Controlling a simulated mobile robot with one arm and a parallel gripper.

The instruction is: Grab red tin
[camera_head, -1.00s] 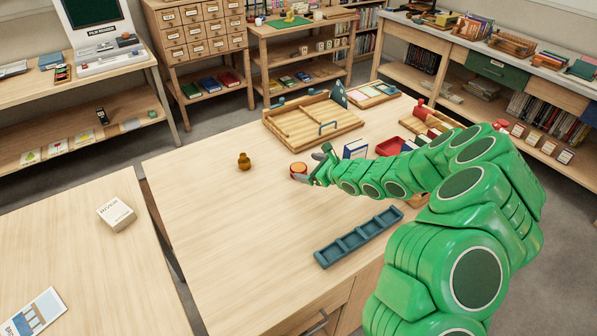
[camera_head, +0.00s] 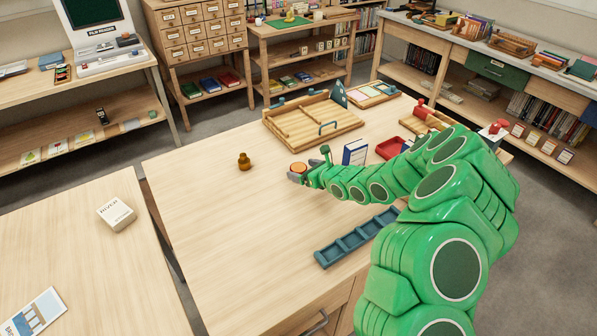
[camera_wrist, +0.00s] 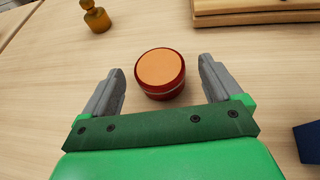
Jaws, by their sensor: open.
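The red tin (camera_wrist: 162,88) is a low round tin with an orange top. It stands on the wooden table between the two grey fingers of my gripper (camera_wrist: 160,84) in the wrist view, with a gap visible on each side. In the head view the tin (camera_head: 299,168) shows at the end of my green arm, partly hidden by my gripper (camera_head: 298,175). My gripper is open, low over the table.
A brown bottle-shaped piece (camera_head: 244,161) stands to the left. A wooden tray (camera_head: 312,121) lies behind the tin. A blue-and-white box (camera_head: 355,152) and red tray (camera_head: 390,148) are to the right. A blue compartment strip (camera_head: 357,238) lies in front. The table's left side is clear.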

